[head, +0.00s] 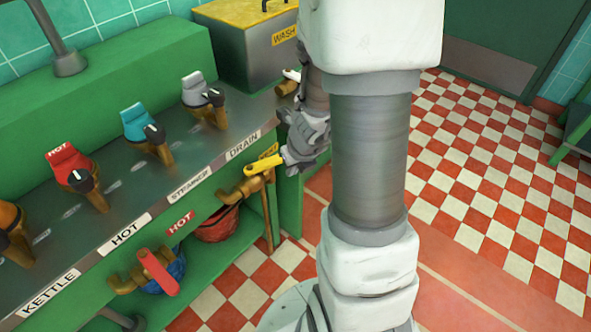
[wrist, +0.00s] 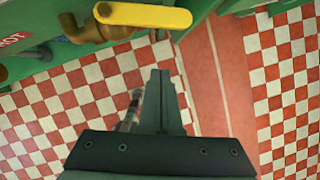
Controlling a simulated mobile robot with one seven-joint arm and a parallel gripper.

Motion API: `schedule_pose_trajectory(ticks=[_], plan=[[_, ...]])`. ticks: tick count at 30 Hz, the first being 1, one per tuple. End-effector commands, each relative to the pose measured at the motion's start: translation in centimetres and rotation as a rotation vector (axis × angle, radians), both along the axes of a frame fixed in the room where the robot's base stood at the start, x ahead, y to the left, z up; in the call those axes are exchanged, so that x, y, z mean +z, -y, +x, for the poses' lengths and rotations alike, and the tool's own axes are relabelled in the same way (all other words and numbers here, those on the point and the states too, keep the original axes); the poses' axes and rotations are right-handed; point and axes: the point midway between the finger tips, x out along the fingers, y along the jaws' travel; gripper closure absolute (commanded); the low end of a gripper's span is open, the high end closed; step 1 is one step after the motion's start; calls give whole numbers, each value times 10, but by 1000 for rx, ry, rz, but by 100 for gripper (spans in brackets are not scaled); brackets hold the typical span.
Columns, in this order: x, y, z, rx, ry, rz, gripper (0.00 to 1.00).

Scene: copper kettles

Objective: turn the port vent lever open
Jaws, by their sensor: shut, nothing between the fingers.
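A yellow lever (head: 263,164) sits on a brass valve (head: 240,187) at the counter's front, below the DRAIN label. No port vent label is legible, so I cannot tell whether this is the port vent lever. The yellow lever also shows at the top of the wrist view (wrist: 145,15), lying crosswise. My gripper (head: 284,160) is beside the yellow lever's right end in the head view; contact cannot be told there. In the wrist view my gripper (wrist: 160,72) has its fingers together and empty, with the lever apart beyond their tips.
A red lever (head: 158,272) on another brass valve is lower left. Grey, teal and red-capped taps stand along the counter (head: 130,205). A WASH box (head: 250,50) stands behind. A brass pipe (head: 267,215) drops near the yellow lever. The checkered floor (head: 500,190) at right is clear.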

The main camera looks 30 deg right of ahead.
Motion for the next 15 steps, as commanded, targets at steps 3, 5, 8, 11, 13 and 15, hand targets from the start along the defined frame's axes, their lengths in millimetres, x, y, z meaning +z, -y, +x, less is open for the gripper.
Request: schedule_pose_trajectory(ticks=[3, 5, 8, 11, 13, 15], plan=[[-23, 0, 7, -1, -1, 2, 100], [-31, 0, 10, -1, -1, 1, 100], [-24, 0, 24, 3, 0, 0, 100], [-24, 1, 36, 3, 0, 0, 100], [-24, 1, 42, 1, -1, 1, 100], [-25, 2, 47, 1, 0, 0, 100]])
